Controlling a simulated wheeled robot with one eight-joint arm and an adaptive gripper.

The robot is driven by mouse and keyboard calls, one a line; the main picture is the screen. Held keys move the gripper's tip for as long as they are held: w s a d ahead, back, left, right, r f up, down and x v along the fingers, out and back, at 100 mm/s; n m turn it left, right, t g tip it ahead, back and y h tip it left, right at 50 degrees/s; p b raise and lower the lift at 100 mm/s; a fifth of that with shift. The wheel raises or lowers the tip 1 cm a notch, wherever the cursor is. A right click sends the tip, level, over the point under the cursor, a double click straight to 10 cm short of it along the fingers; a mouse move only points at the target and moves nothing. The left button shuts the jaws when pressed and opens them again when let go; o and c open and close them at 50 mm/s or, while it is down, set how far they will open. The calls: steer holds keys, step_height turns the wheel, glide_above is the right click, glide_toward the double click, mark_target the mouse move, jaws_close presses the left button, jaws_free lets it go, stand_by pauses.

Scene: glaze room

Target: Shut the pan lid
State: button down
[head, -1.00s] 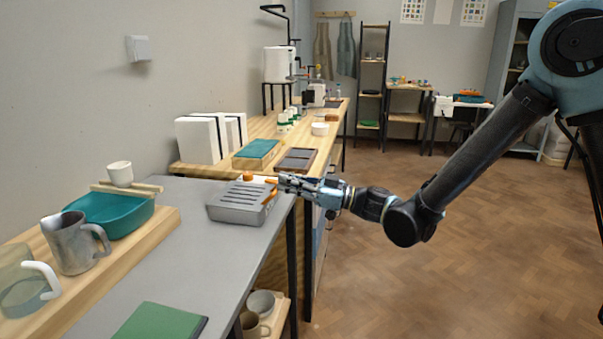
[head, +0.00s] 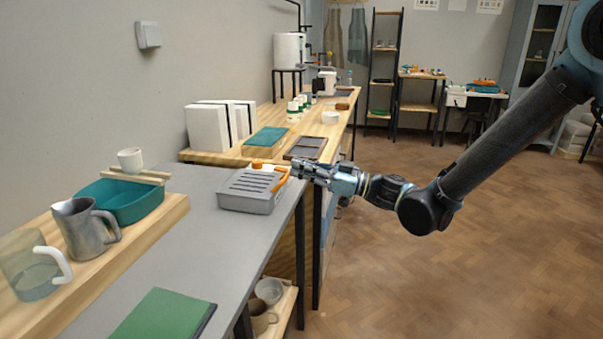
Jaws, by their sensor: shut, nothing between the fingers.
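The pan (head: 250,203) is a grey box with a slotted grey top, standing near the far right corner of the grey table. An orange handle (head: 281,181) curves up at its right side, and an orange knob-like part shows at its back. I cannot tell from this view which part is the lid or how far it stands open. My gripper (head: 297,170) is shut and empty, reaching in from the right. Its fingertips are close to the orange handle; I cannot tell whether they touch it.
A teal tray (head: 138,207), a metal pitcher (head: 82,230) and a glass mug (head: 30,270) stand on a wooden board at left. A green book (head: 162,316) lies in front. White boxes (head: 207,128) stand behind the pan. Open floor lies to the right.

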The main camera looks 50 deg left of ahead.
steer(key=f+v, duration=0.1)
steer(key=v, duration=0.8)
steer(key=shift+s, duration=0.15)
steer(key=shift+f, duration=0.1)
steer(key=w+d+r+m+t+h, duration=0.15)
steer(key=w+d+m+t, duration=0.3)
steer(key=w+d, duration=0.8)
steer(key=w+d+f+m+t+h, duration=0.25)
steer(key=w+d, duration=0.25)
steer(key=d, duration=0.4)
steer(key=w+d+f+m+t+h, duration=0.2)
steer(key=w+d+m+t, duration=0.15)
steer(key=w+d, duration=0.4)
steer(key=s+d+f+m+h, duration=0.2)
steer(key=d+f+m+h, duration=0.1)
steer(key=d, duration=0.9)
steer(key=s+d+f+m+t+h, duration=0.1)
steer(key=s+d+f+m+h, duration=0.2)
steer(key=d, duration=1)
steer(key=s+d+f+m+t+h, duration=0.1)
steer(key=s+d+f+m+h, duration=0.1)
steer(key=d+m, duration=0.6)
steer(key=d+f+h, duration=0.1)
steer(key=d+h, duration=0.1)
steer(key=d, duration=0.3)
steer(key=shift+s+f+h, duration=0.3)
steer(key=shift+s, duration=0.05)
